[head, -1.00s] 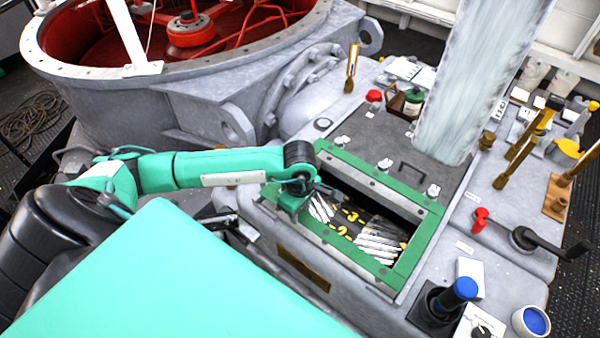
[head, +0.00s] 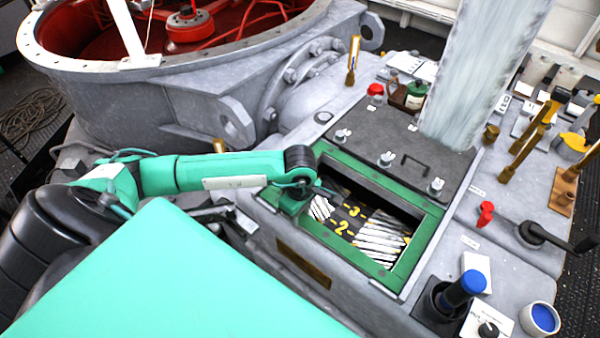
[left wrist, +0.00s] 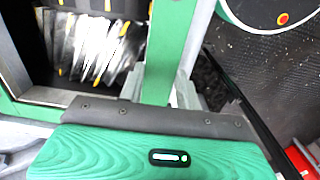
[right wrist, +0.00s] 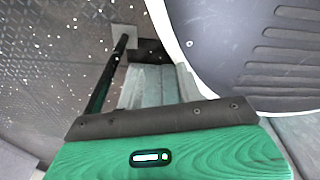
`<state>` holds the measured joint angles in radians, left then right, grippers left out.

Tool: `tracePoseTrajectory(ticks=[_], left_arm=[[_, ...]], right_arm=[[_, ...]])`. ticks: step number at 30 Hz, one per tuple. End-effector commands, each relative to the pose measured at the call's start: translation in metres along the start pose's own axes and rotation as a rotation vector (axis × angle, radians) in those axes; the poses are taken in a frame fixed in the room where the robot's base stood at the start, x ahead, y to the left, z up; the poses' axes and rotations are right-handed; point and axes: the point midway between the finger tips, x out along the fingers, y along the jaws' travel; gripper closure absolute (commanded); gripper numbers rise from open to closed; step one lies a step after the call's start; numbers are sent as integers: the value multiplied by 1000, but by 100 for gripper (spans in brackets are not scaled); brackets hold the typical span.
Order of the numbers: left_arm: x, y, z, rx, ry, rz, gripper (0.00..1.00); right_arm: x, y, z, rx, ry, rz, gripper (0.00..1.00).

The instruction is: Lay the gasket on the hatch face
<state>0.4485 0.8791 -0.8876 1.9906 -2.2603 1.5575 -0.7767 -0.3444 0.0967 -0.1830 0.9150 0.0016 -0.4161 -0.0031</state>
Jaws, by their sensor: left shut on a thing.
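The gasket (head: 342,247) is a green rectangular frame around the hatch opening at the centre of the head view. Grey metal of the hatch face (head: 372,184) shows along its inner far side. I cannot tell whether the gasket touches the face or hangs just above it. My left gripper (head: 296,197) is shut on the gasket's left end. In the left wrist view, a green strip of the gasket (left wrist: 163,50) runs up from between the fingers. My right gripper (right wrist: 158,88) is away from the hatch, over dark floor; its fingertips are unclear.
Striped, numbered surfaces (head: 378,240) show inside the opening. A dark plate with several studs (head: 386,158) lies behind it. A pale translucent column (head: 485,75) rises there. A red-knobbed valve (head: 486,213), a blue-topped cylinder (head: 463,289) and a blue-filled cup (head: 541,319) stand right.

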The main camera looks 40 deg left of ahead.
Motion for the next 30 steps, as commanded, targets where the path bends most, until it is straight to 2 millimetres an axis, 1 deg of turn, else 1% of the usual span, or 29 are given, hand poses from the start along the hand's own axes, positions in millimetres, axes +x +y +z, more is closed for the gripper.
tracePoseTrajectory(ticks=[4, 5, 6, 8, 16, 20, 23, 30], left_arm=[[3, -2, 1, 0, -1, -5, 84], [3, -2, 1, 0, -1, -5, 60], [4, -2, 1, 0, -1, -6, 52], [4, -2, 1, 0, -1, -7, 40], [2, -2, 0, 0, 0, -5, 40], [-5, -1, 0, 1, -2, -2, 40], [-20, 0, 0, 2, -1, 0, 40], [-75, 0, 0, 1, -1, 1, 40]], right_arm=[[1, -2, 5, 1, -5, -3, 64], [1, -3, 5, 2, -5, -3, 64], [1, -4, 6, 2, -6, -4, 64], [1, -5, 7, 3, -7, -6, 64], [1, -9, 5, 5, -3, -10, 64], [2, -9, 2, 5, 1, -9, 64], [4, -8, -2, 5, 3, -8, 64], [5, -5, -19, 4, 25, -5, 64]])
